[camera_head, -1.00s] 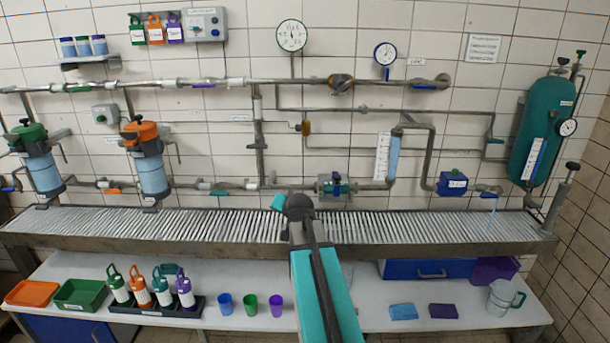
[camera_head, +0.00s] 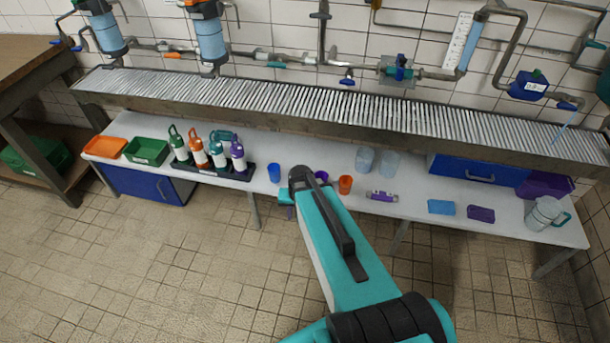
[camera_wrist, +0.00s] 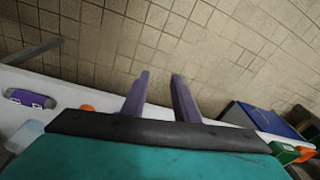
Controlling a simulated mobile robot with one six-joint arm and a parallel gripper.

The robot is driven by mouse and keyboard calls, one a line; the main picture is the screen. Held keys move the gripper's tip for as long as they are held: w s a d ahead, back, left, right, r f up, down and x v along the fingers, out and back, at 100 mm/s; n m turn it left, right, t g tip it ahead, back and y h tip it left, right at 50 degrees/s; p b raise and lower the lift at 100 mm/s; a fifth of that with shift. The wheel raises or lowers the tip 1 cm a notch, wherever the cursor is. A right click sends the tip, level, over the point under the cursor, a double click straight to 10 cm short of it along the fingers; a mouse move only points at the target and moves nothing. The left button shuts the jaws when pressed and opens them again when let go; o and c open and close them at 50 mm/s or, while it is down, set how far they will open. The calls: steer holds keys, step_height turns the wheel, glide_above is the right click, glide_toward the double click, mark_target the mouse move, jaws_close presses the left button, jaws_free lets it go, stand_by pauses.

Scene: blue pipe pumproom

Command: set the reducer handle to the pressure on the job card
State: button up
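I cannot make out the job card or its pressure in either current view. The upper pipe run with its gauges is out of the head view, and I cannot tell which fitting is the reducer. A pump-like fitting with a blue-green body (camera_head: 400,68) sits on the lower pipe, and a blue box valve (camera_head: 528,86) is further right. My gripper (camera_wrist: 160,75) is open, with its two purple-grey fingers apart and bare floor tiles seen between them. In the head view my arm reaches over the front edge of the white bench, its fingers mostly hidden behind the wrist.
The slatted metal shelf (camera_head: 270,97) runs under the pipes. The white bench (camera_head: 410,200) holds pump bottles (camera_head: 215,153), a blue cup (camera_head: 274,173), an orange cup (camera_head: 345,184), a purple-white item (camera_head: 382,196) and a jug (camera_head: 546,213). Tiled floor in front is clear.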

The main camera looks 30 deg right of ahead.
steer(key=s+a+f+n+g, duration=0.2)
steer(key=s+a+f, duration=0.2)
steer(key=s, duration=0.5)
steer(key=s+a+f+n+g, duration=0.1)
steer(key=s+a+f+g, duration=0.1)
steer(key=s, duration=0.7)
steer(key=s+a+f+n+g, duration=0.2)
steer(key=s+a+f, duration=0.3)
steer(key=s, duration=0.5)
steer(key=shift+a+f+n+g, duration=0.35)
steer(key=shift+f+g, duration=0.25)
steer(key=shift+f, duration=0.35)
steer(key=shift+o, duration=0.5)
